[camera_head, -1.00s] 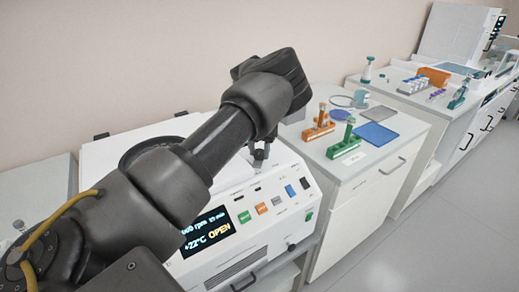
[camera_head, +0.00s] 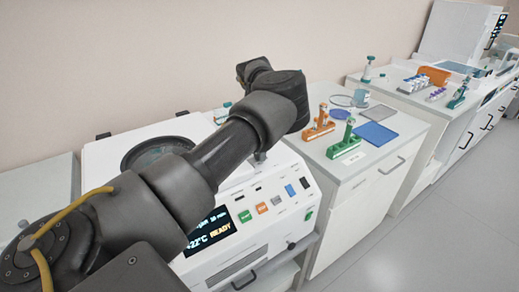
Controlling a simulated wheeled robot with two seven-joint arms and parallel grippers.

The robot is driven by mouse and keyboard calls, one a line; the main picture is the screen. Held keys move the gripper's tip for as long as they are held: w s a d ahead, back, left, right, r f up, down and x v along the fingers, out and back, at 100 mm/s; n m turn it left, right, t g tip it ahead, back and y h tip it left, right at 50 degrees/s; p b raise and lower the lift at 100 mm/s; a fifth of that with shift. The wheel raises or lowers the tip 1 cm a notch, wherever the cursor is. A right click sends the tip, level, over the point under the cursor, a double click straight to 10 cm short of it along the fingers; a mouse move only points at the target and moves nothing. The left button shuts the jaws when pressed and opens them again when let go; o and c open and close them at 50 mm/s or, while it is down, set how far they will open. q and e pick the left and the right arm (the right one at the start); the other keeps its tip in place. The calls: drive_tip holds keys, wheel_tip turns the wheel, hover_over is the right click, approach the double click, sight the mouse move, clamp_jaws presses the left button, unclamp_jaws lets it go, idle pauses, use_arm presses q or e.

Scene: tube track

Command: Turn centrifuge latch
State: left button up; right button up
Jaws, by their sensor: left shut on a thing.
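The white centrifuge (camera_head: 265,243) stands at the lower middle, under my left arm. A round dark-rimmed port or window (camera_head: 155,150) shows on its top, partly behind the arm. My left gripper (camera_head: 261,156) is at the top front edge of the centrifuge. It is shut on the latch, but the arm's wrist hides most of the fingers and the latch itself. The latch's angle cannot be made out. My right gripper is not in view.
A cabinet to the right holds an orange tube rack (camera_head: 318,131), a green tube rack (camera_head: 343,151) and a blue mat (camera_head: 376,134). A farther counter carries bottles, an orange box (camera_head: 434,75) and small racks. Floor at the right is clear.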

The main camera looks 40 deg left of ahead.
use_arm(q)
drive_tip(key=shift+w+r+m, duration=0.1)
drive_tip(key=shift+m, duration=0.2)
drive_tip(key=o, duration=1)
wheel_tip(320, 180, up, 11)
drive_tip(key=shift+f+b, duration=0.15)
drive_tip(key=shift+b, duration=0.2)
